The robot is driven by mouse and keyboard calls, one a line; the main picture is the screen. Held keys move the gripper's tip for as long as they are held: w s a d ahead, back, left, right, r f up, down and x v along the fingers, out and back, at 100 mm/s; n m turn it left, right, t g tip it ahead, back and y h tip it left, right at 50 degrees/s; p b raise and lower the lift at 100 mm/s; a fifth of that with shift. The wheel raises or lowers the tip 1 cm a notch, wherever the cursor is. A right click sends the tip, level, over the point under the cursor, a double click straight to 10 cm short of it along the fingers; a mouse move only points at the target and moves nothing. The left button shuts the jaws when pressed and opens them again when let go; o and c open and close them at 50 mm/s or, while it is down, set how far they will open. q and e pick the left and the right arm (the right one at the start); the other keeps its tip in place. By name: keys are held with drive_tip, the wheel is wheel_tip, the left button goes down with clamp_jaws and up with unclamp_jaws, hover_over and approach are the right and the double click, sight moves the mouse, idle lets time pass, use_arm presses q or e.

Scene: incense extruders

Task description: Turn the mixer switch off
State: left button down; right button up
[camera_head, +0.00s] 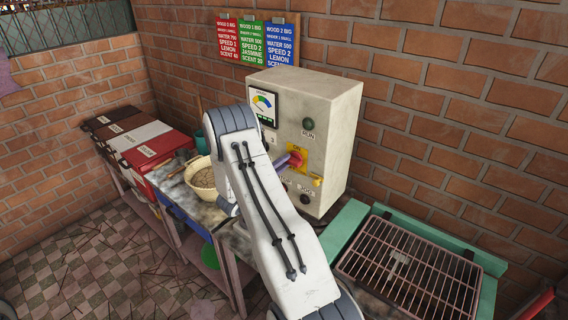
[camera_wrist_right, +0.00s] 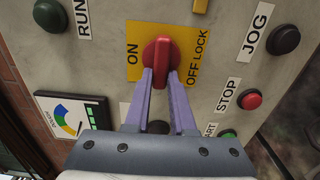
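The mixer switch is a red rotary knob (camera_head: 298,159) on a yellow plate on the control box's front. In the right wrist view the knob (camera_wrist_right: 160,54) sits between the ON label on the left and the OFF LOCK label on the right. Its handle runs up and down in that view, pointing squarely at neither label. My right gripper (camera_wrist_right: 160,76) has its purple fingertips on both sides of the handle, apparently touching it. In the head view the right gripper (camera_head: 288,160) is partly hidden by my arm. My left gripper is not in view.
The grey control box (camera_head: 340,125) also carries a gauge (camera_head: 263,104), a RUN button (camera_wrist_right: 51,15), a JOG button (camera_wrist_right: 283,40) and a red STOP button (camera_wrist_right: 251,100) close by. A metal grill rack (camera_head: 410,268) stands at right. A bowl (camera_head: 203,178) sits left of my arm.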

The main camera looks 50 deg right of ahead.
drive_tip(key=o, duration=0.4)
drive_tip(key=shift+a, duration=0.1)
drive_tip(key=shift+s+a+b, duration=0.2)
drive_tip(key=shift+a+b, duration=0.8)
drive_tip(key=shift+a, duration=1.6)
drive_tip(key=shift+s+a+b, duration=0.2)
drive_tip(key=shift+a+b, duration=0.75)
drive_tip(key=shift+a, duration=1.65)
